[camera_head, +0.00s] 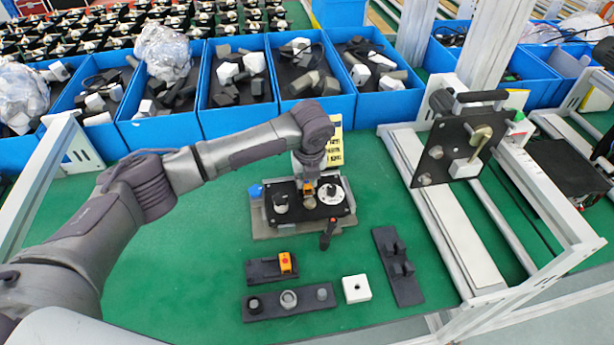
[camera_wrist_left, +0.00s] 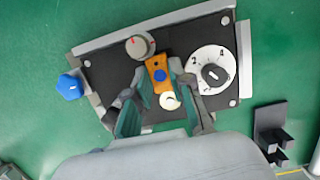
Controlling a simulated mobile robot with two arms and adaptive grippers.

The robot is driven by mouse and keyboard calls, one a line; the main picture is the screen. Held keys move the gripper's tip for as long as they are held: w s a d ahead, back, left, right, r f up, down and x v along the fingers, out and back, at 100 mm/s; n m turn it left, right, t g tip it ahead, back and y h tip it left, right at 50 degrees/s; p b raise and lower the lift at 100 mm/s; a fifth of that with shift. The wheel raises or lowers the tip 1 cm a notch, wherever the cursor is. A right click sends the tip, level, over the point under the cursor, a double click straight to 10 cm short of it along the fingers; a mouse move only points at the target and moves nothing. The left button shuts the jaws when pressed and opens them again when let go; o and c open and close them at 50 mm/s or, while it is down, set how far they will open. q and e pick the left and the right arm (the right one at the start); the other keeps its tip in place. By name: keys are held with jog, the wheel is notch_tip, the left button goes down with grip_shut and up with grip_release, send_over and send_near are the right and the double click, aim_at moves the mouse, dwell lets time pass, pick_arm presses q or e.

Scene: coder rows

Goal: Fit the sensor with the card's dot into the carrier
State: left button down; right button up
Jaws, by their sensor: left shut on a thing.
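My left gripper (camera_head: 308,190) is over the black-topped carrier (camera_head: 309,218) in the middle of the green table. In the left wrist view its teal fingers (camera_wrist_left: 159,84) are shut on an orange sensor with a blue dot (camera_wrist_left: 159,62). I cannot tell whether this sensor is seated in the carrier or just above it. Another orange sensor (camera_head: 285,262) sits in a dark holder (camera_head: 262,271) in front; its dot is not clear. A yellow card (camera_head: 335,150) stands behind the carrier, partly hidden by my arm, its dot not readable. My right gripper is not in view.
On the carrier are a grey knob (camera_wrist_left: 138,46) and a white numbered dial (camera_wrist_left: 212,72); a blue knob (camera_wrist_left: 70,87) is at its left. In front lie a black strip (camera_head: 268,308), a white block (camera_head: 356,288) and a black bracket (camera_head: 404,287). A metal frame (camera_head: 455,235) stands right.

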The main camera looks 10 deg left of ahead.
pick_arm(q)
jog(key=shift+f, duration=0.2)
dwell(0.6)
jog(key=c, duration=0.9)
grip_release()
jog(key=shift+c, duration=0.2)
jog(key=v, duration=1.2)
